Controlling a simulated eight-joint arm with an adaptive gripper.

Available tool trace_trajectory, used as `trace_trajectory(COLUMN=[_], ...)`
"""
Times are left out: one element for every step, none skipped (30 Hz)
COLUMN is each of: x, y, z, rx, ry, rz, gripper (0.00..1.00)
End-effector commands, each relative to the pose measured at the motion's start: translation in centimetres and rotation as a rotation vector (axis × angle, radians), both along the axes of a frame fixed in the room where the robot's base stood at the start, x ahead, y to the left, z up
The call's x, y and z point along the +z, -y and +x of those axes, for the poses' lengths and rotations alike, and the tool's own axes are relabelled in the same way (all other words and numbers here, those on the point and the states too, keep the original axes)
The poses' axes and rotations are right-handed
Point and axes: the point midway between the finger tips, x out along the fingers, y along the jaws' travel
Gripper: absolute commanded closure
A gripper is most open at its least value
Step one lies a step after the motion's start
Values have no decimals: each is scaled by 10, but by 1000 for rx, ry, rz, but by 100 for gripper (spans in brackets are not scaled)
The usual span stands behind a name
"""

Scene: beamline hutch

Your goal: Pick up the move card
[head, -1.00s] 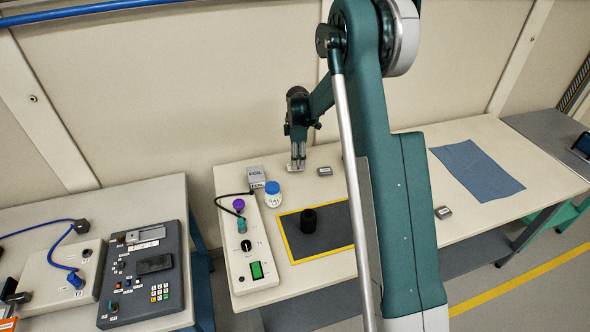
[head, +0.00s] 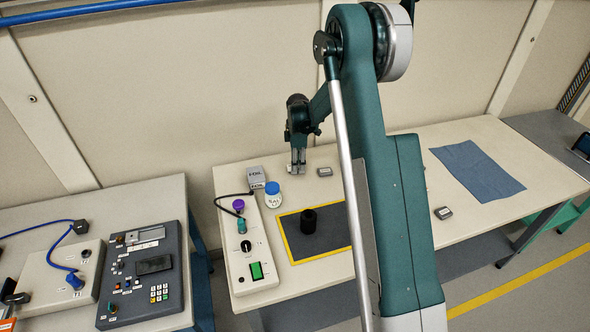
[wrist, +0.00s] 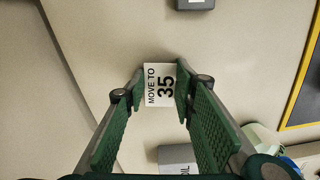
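The move card (wrist: 160,86) is a small white card printed "MOVE TO 35" in black. In the wrist view it sits between the fingertips of my gripper (wrist: 161,92), which close in on its two sides. In the head view my gripper (head: 298,168) points down at the back of the pale table, behind the coloured-cap jar, and the card (head: 294,170) shows only as a small pale patch at the fingertips. Any gap between card and table is too small to tell.
A grey foil box (head: 257,177) and a blue-lidded jar (head: 273,196) stand left of my gripper. A small grey block (head: 325,172) lies to its right. In front are a yellow-edged dark mat (head: 335,244) with a black cylinder (head: 309,221) and a control box (head: 238,268).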

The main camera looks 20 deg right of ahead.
Motion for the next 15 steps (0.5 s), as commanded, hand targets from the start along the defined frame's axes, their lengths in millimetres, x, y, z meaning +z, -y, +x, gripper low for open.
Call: trace_trajectory(x=[0, 0, 0, 0, 0, 0, 0, 0, 0, 1, 2, 3, 5, 6, 9], y=[0, 0, 0, 0, 0, 0, 0, 0, 0, 0, 0, 0, 0, 0, 0], z=[0, 0, 0, 0, 0, 0, 0, 0, 0, 0, 0, 0, 0, 0, 0], rx=[0, 0, 0, 0, 0, 0, 0, 0, 0, 0, 0, 0, 0, 0, 0], ry=[0, 0, 0, 0, 0, 0, 0, 0, 0, 0, 0, 0, 0, 0, 0], rz=[0, 0, 0, 0, 0, 0, 0, 0, 0, 0, 0, 0, 0, 0, 0], gripper=[82, 82, 82, 82, 82, 82, 82, 82, 82, 82, 82, 82, 82, 82, 82])
